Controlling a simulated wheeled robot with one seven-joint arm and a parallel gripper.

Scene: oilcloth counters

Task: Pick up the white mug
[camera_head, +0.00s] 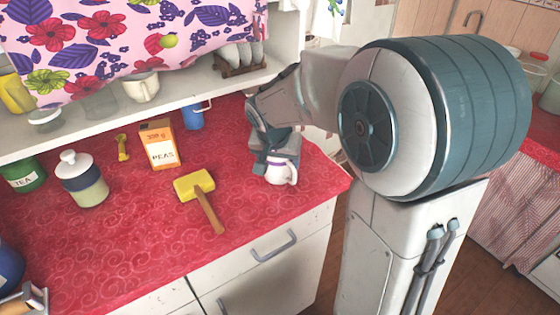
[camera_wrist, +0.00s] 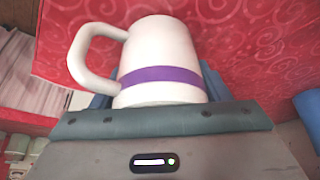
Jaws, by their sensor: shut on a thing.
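The white mug (camera_head: 281,172) with a purple band stands at the right end of the red counter, near its edge. Its handle points right in the head view. In the wrist view the mug (camera_wrist: 160,52) fills the middle, with its handle to the left. My gripper (camera_head: 268,160) is shut on the mug from behind. The fingers are mostly hidden behind the mug in both views. I cannot tell whether the mug touches the counter.
A yellow mallet (camera_head: 195,186), an orange peas box (camera_head: 159,146), a blue mug (camera_head: 193,116) and a lidded jar (camera_head: 82,180) stand or lie to the left on the red counter (camera_head: 130,240). A shelf (camera_head: 60,130) is behind. The counter's front edge is close to the mug.

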